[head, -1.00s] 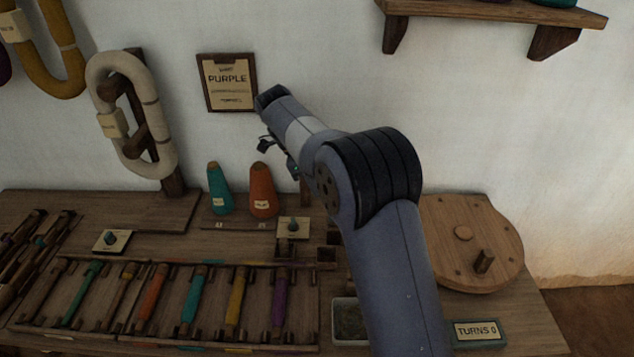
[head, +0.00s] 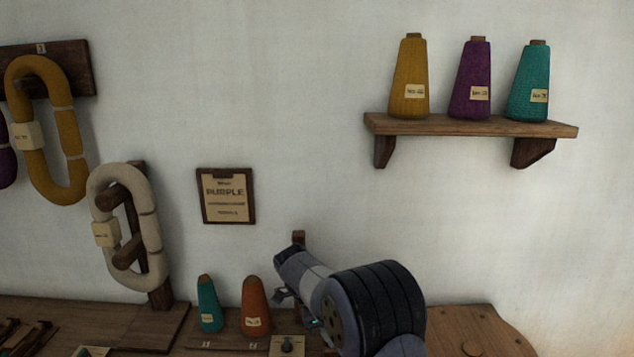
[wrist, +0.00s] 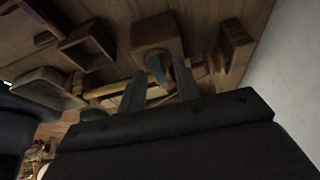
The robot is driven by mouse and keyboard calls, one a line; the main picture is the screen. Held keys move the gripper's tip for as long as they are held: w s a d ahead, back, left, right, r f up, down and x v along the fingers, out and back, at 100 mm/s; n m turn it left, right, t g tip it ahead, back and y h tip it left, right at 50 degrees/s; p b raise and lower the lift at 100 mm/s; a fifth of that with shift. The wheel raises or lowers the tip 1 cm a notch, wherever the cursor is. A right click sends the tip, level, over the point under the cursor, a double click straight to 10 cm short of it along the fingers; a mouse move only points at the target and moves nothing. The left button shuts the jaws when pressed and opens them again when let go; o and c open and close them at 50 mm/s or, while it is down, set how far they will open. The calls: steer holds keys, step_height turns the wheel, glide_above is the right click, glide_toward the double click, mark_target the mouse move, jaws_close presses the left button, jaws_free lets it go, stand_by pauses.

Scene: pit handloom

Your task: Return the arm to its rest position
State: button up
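My arm rises from the bottom of the head view, with its dark ribbed joint (head: 377,305) at lower centre. My gripper (head: 283,296) hangs from the arm's end, left of that joint and above the bench. In the wrist view my gripper (wrist: 160,84) has its two dark fingers apart, with nothing held between them. Below the fingers, apart from them, a wooden block (wrist: 156,36) with a small teal piece shows on the bench. In the head view the fingertips are too small to judge.
Teal (head: 209,302) and orange (head: 256,305) cones stand on the bench (head: 60,313) left of my arm. A PURPLE sign (head: 226,196) and a shelf (head: 470,125) with three cones are on the wall. Yarn skeins (head: 127,225) hang at left. The wall above my arm is clear.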

steer(key=shift+r, duration=0.15)
steer(key=p+v, duration=0.2)
steer(key=v, duration=0.9)
steer(key=b+x, duration=0.2)
steer(key=x, duration=0.9)
steer(key=shift+f, duration=0.25)
steer(key=n+t+b, duration=0.1)
steer(key=n, duration=0.1)
steer(key=n+t+b, duration=0.1)
steer(key=n, duration=0.2)
steer(key=shift+s+r, duration=0.1)
steer(key=shift+s, duration=0.1)
steer(key=n, duration=0.2)
steer(key=n+t+y, duration=0.1)
steer(key=n, duration=0.2)
steer(key=shift+s+d+r+t+y, duration=0.1)
steer(key=shift+t+y, duration=0.2)
steer(key=n+p, duration=0.1)
steer(key=n, duration=0.1)
steer(key=n+y+p, duration=0.1)
steer(key=n, duration=0.1)
steer(key=shift+d+r+t+y, duration=0.1)
steer(key=shift+t+y, duration=0.2)
steer(key=shift+d+n+y+p, duration=0.1)
steer(key=shift+n+y+p, duration=0.6)
steer(key=shift+n+p, duration=1.05)
steer(key=shift+s+r+n, duration=0.25)
steer(key=shift+s+r, duration=0.1)
steer(key=shift+r, duration=0.3)
